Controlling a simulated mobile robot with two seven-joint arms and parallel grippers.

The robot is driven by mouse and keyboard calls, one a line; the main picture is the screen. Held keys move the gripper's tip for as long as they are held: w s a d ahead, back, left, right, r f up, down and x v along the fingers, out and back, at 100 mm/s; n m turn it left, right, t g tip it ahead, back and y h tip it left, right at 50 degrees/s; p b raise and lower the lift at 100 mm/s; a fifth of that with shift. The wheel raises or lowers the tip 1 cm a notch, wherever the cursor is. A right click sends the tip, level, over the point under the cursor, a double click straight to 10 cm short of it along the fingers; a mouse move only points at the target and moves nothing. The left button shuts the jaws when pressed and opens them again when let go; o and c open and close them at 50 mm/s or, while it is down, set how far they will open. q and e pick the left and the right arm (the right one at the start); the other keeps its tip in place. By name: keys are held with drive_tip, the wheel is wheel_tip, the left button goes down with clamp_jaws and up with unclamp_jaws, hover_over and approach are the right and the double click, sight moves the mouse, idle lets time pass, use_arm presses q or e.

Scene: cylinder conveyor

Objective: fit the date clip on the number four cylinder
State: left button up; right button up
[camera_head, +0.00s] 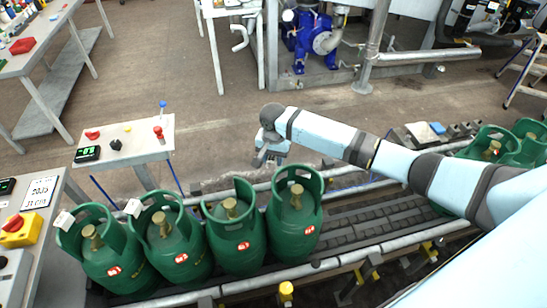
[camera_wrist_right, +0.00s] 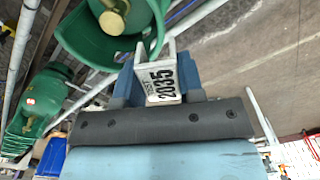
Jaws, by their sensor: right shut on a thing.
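Several green cylinders stand in a row on the conveyor in the head view. The first (camera_head: 105,250) and second (camera_head: 172,245) from the left each carry a white clip on the collar. The third (camera_head: 235,235) and the rightmost (camera_head: 294,215) show no clip. My right gripper (camera_head: 268,158) is beyond the collars of the two right cylinders. In the right wrist view it (camera_wrist_right: 155,88) is shut on a white date clip (camera_wrist_right: 162,82) reading 2035. The clip's end is close to a green collar (camera_wrist_right: 100,50); I cannot tell whether they touch. My left gripper is out of view.
The conveyor (camera_head: 375,215) is bare right of the row. More green cylinders (camera_head: 490,145) stand at the far right, partly behind my right arm. A small table (camera_head: 135,145) stands behind the row. A control panel with a 2035 sign (camera_head: 40,192) is at left.

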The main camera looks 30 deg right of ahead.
drive_tip(key=shift+r+p, duration=0.2)
drive_tip(key=shift+p, duration=0.4)
drive_tip(key=shift+f+b, duration=0.4)
drive_tip(key=shift+f, duration=1.6)
drive_tip(key=shift+f+b, duration=0.3)
drive_tip(key=shift+f, duration=0.75)
drive_tip(key=shift+p, duration=0.3)
drive_tip(key=shift+s+p, duration=0.1)
drive_tip(key=shift+p, duration=0.2)
